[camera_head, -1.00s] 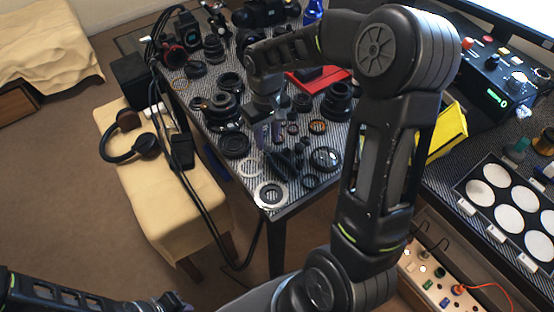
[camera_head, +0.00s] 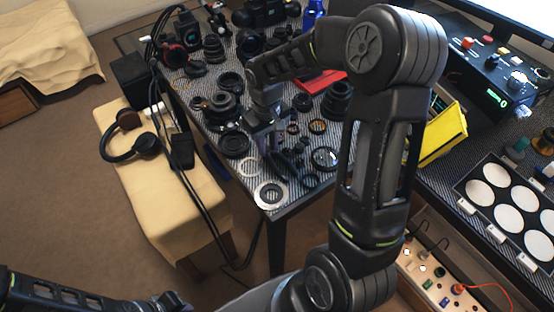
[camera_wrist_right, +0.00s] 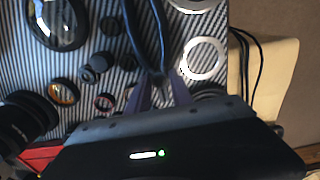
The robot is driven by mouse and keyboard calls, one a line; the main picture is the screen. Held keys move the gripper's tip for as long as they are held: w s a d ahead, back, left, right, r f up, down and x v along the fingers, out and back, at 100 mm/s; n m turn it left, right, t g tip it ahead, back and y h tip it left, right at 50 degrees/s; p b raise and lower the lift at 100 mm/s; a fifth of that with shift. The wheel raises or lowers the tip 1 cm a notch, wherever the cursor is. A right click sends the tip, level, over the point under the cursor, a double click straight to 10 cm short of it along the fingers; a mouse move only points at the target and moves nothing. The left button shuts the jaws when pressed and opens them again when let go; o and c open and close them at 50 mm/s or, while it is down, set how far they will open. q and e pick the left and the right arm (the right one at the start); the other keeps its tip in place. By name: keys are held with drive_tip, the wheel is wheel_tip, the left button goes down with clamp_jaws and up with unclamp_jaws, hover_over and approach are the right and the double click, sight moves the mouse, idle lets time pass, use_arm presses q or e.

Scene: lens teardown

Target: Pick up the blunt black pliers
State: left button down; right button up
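The black pliers (camera_wrist_right: 146,35) show in the right wrist view with two long dark handles running to the top edge. Their head end lies between the fingers of my right gripper (camera_wrist_right: 159,88), partly hidden by the gripper. The fingers stand apart on either side of it, and I see no clear grip. In the head view the right gripper (camera_head: 264,142) points down at the table beside the dark pliers (camera_head: 290,162). My left gripper (camera_head: 172,302) is at the bottom edge, far from the table; its fingers are not clear.
The striped table (camera_head: 222,172) is crowded with lens parts. A pale ring (camera_head: 270,195) lies near its front corner, and a glass lens (camera_head: 325,158) lies right of the pliers. A beige bench (camera_head: 180,205) with headphones (camera_head: 130,146) stands left.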

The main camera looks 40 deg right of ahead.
sight(268, 149)
clamp_jaws()
idle(0.3)
wheel_tip(268, 149, up, 10)
idle(0.5)
idle(0.4)
drive_tip(key=shift+c, duration=0.6)
unclamp_jaws()
clamp_jaws()
